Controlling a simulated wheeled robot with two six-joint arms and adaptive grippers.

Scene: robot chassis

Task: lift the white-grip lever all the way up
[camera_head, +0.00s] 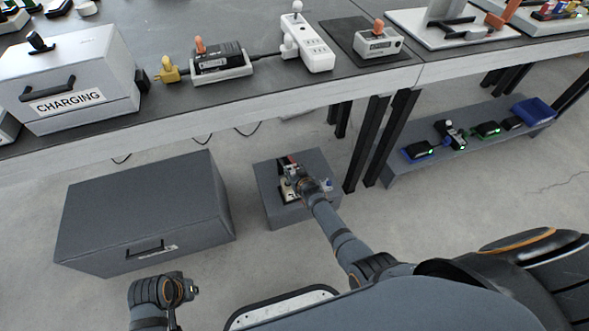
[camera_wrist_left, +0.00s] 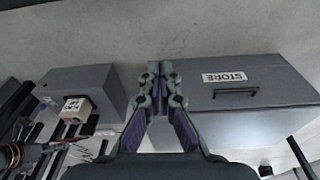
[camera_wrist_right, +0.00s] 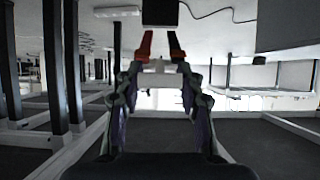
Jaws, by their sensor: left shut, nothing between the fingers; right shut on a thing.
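The lever device (camera_head: 287,197) sits on top of a low grey box (camera_head: 270,212) on the floor; my right gripper and arm cover most of it. My right gripper (camera_head: 298,178) is at the device and shut on a pale piece, apparently the white grip (camera_wrist_right: 158,66), which shows between the fingertips in the right wrist view. Red and dark bars (camera_wrist_right: 145,44) stand just beyond the fingertips. How high the lever stands is hard to tell. My left gripper (camera_head: 192,290) is shut and empty, low at the left; its closed fingers (camera_wrist_left: 160,70) show in the left wrist view.
A large grey storage box (camera_head: 140,205) with a handle stands left of the device box. A workbench (camera_head: 225,110) with a charging box (camera_head: 75,75) and power strip (camera_head: 307,45) runs behind. A low shelf (camera_head: 470,150) is at right. Some floor is clear.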

